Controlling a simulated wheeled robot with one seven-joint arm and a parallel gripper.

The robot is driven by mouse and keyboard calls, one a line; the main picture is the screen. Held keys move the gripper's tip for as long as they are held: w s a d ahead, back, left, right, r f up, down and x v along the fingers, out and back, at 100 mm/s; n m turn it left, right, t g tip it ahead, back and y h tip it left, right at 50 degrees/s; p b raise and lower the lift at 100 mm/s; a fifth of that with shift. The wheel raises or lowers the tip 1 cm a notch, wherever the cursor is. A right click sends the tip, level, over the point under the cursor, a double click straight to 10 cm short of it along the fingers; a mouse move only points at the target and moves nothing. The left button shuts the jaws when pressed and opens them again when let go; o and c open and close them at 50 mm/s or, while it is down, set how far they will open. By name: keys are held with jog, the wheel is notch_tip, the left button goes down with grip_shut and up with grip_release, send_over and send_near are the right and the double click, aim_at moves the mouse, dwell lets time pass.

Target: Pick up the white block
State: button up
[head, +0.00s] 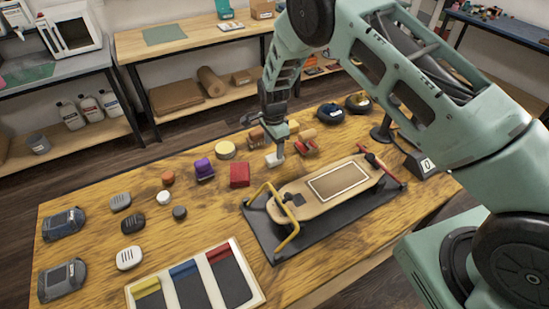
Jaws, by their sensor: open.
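The white block (271,160) is a small pale piece on the wooden table, left of the skateboard's rear end. My gripper (277,152) points down right at the block, with a pale green finger just to the block's right. The jaws are open. The other finger is hard to make out, and I cannot tell whether either finger touches the block.
A red block (240,175), a purple piece (204,169) and a yellow round piece (225,150) stand to the left. Orange-red pieces (307,143) lie close on the right. A skateboard (290,190) lies on a dark mat (262,228) in front.

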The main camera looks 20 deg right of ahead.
aim_at(274, 156)
jog(key=shift+d+f+p, duration=0.1)
jog(key=shift+f+p, duration=0.55)
jog(key=shift+f, duration=1.45)
jog(key=c, duration=1.1)
notch_tip(274, 156, up, 10)
jog(key=b, duration=0.2)
jog(key=shift+b, duration=0.4)
jog(key=shift+o, duration=0.7)
